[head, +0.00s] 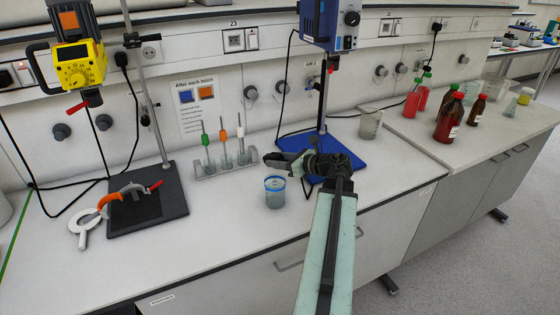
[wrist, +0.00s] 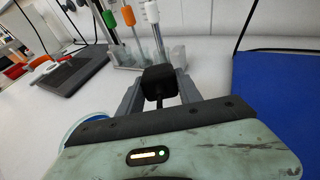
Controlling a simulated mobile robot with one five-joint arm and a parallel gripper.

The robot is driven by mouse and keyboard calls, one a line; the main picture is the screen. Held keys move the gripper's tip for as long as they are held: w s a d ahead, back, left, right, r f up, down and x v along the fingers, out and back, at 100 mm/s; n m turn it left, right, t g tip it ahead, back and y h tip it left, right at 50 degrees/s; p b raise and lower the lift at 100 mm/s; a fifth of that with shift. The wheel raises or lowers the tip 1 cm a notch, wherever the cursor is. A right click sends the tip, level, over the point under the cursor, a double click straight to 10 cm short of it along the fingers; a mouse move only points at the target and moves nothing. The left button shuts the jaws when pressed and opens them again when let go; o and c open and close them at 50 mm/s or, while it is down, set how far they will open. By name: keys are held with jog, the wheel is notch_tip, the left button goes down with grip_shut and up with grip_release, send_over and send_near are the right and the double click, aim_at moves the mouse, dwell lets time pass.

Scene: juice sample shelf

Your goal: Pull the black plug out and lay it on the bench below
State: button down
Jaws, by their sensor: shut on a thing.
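My gripper (wrist: 158,88) is shut on a black plug (wrist: 157,77), a dark block between the two grey fingers in the wrist view. A short dark piece runs from it back toward the palm. In the head view my gripper (head: 280,159) reaches left above the bench (head: 235,222), near the blue-rimmed beaker. The plug is too small and dark there to tell from the fingers. Whether the plug touches the bench cannot be told. Another black plug (head: 122,60) sits in the wall socket at upper left, and one more (head: 437,27) at upper right.
A blue-rimmed beaker (head: 275,192) stands just below my gripper. A rack (head: 223,168) with green, orange and white-topped tools is behind. A blue stand base (head: 340,151) is to the right. A black stand base (head: 147,207) is at left.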

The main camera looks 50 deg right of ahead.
notch_tip(320, 180, down, 6)
jog(key=b, duration=0.5)
jog(key=shift+r, duration=0.1)
jog(key=shift+r, duration=0.1)
jog(key=c, duration=0.7)
grip_release()
jog(key=p+v, duration=0.2)
jog(key=v, duration=0.5)
jog(key=shift+s+r, duration=0.1)
jog(key=shift+s, duration=0.3)
jog(key=shift+d, duration=0.1)
